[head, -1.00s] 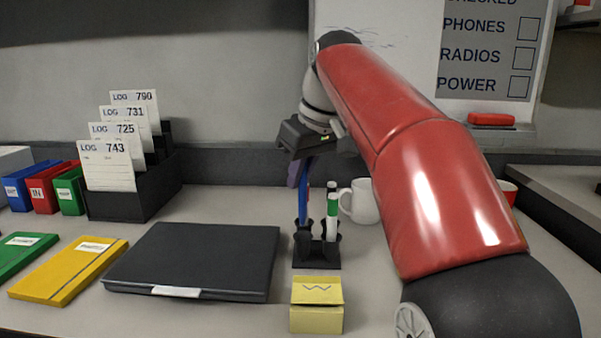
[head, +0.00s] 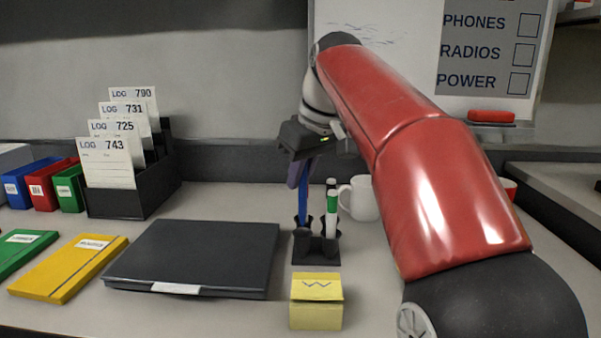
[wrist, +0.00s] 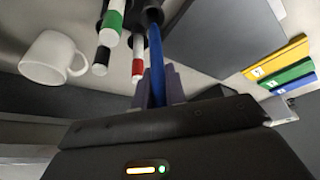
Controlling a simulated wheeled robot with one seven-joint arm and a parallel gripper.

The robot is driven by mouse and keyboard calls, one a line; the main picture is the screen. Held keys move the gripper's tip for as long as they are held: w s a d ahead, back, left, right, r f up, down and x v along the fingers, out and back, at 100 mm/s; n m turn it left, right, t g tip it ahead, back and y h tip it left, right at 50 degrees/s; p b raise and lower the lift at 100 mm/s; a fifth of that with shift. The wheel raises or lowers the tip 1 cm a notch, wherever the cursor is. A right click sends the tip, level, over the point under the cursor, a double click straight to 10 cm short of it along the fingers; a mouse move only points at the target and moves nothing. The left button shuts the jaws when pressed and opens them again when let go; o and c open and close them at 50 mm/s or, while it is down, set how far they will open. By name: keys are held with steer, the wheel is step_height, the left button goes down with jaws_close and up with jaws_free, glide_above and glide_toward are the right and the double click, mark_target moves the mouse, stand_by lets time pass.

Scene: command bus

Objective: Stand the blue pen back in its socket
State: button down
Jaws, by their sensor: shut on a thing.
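The blue pen (head: 303,203) stands about upright in the head view, its lower end at the left socket of the black pen holder (head: 322,250). I cannot tell how deep its lower end sits. My gripper (head: 299,172) is above the holder, pointing down, with its fingers shut on the pen's upper part. In the wrist view the pen (wrist: 155,62) runs between the two purplish fingers (wrist: 158,88) toward the holder. A green-banded marker (head: 331,205) stands in the holder on the right. The wrist view also shows a red-banded marker (wrist: 138,62).
A white mug (head: 360,200) stands just right of the holder. A yellow note block (head: 316,303) is in front of it. A closed dark laptop-like case (head: 190,258) lies to the left. Log cards in a black rack (head: 140,195) stand at the back left.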

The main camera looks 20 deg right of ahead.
mark_target(300, 197)
steer(key=shift+f+b, duration=0.65)
steer(key=shift+f, duration=0.35)
steer(key=shift+f, duration=0.2)
steer(key=shift+f+b, duration=0.6)
steer(key=shift+f, duration=0.05)
steer(key=shift+f, duration=0.25)
steer(key=shift+f+b, duration=0.35)
steer(key=shift+b, duration=0.1)
steer(key=shift+f, duration=0.15)
steer(key=c, duration=1.4)
jaws_free()
steer(key=shift+o, duration=0.2)
